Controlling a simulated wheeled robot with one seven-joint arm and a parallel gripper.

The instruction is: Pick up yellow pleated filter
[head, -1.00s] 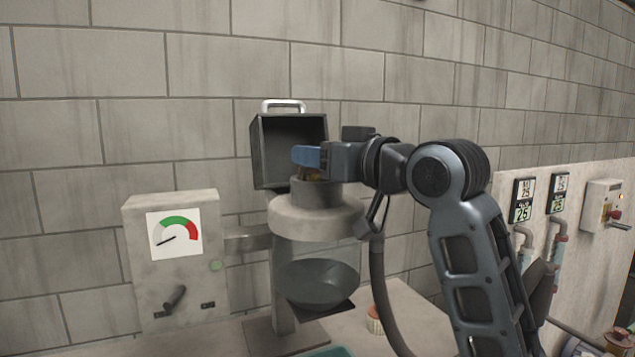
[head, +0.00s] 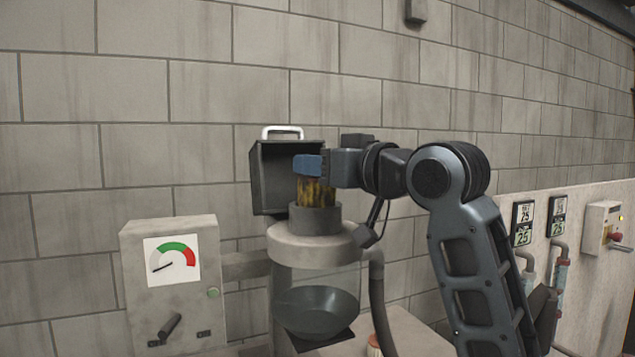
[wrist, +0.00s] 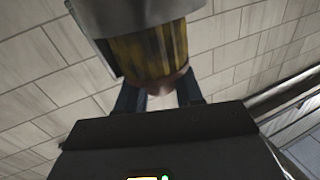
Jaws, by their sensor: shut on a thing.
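The yellow pleated filter (head: 316,191) has dark streaks on its sides. It stands upright, its lower part hidden inside the dark grey collar (head: 314,219) on top of the pale round housing (head: 318,250). My gripper (head: 308,165) is shut on the filter's top from the right, with blue fingertips. In the wrist view the filter (wrist: 150,50) shows between the fingers, its far end inside the grey collar.
A dark open box (head: 268,190) with a white handle is on the wall just behind the filter. A gauge box (head: 172,278) stands to the left. Panels with displays (head: 523,222) are at the right.

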